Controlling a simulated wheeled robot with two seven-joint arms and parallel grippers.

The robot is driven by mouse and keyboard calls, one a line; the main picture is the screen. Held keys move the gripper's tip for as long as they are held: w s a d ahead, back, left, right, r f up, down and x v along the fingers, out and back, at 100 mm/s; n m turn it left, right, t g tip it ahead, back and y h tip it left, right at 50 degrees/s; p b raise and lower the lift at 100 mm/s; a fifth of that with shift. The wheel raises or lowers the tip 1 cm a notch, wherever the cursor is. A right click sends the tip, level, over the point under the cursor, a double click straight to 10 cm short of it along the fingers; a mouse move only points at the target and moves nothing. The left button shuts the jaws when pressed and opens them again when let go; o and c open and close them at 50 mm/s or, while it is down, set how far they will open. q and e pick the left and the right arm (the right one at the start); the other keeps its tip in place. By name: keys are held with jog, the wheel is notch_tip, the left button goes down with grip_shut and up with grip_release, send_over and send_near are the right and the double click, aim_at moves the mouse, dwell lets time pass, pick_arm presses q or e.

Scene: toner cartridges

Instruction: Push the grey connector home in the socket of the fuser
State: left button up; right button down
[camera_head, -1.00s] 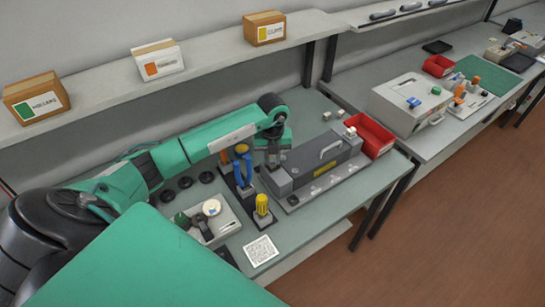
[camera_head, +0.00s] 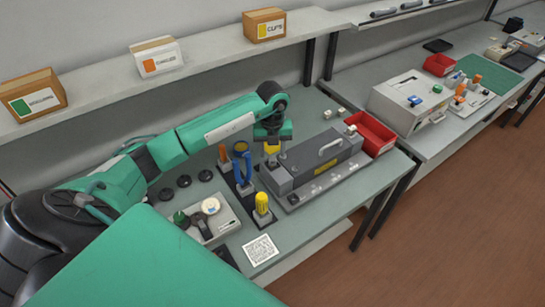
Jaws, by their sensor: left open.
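The fuser (camera_head: 322,160) is a long dark grey unit with a handle on top and a yellow label, lying on a grey base on the bench. A lighter grey block (camera_head: 280,181) is at its left end; the socket probably lies there. I cannot clearly tell the grey connector apart from it or see how deep it sits. My left gripper (camera_head: 272,146) is open, pointing down just above and behind that left end, apart from the block. A yellow piece (camera_head: 271,149) shows at its fingertips; I cannot tell whether it touches. My right gripper is out of view.
A tool holder with blue pliers (camera_head: 241,168) and orange-handled and yellow-handled (camera_head: 262,203) tools stands close left of the fuser. A grey tray (camera_head: 226,222) with small parts lies further left. A red bin (camera_head: 371,134) stands at the right end. A shelf runs behind.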

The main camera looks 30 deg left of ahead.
pick_arm(q)
notch_tip(320, 180, up, 11)
jog(key=b, duration=0.2)
jog(key=shift+f+b, duration=0.2)
jog(key=shift+b, duration=0.15)
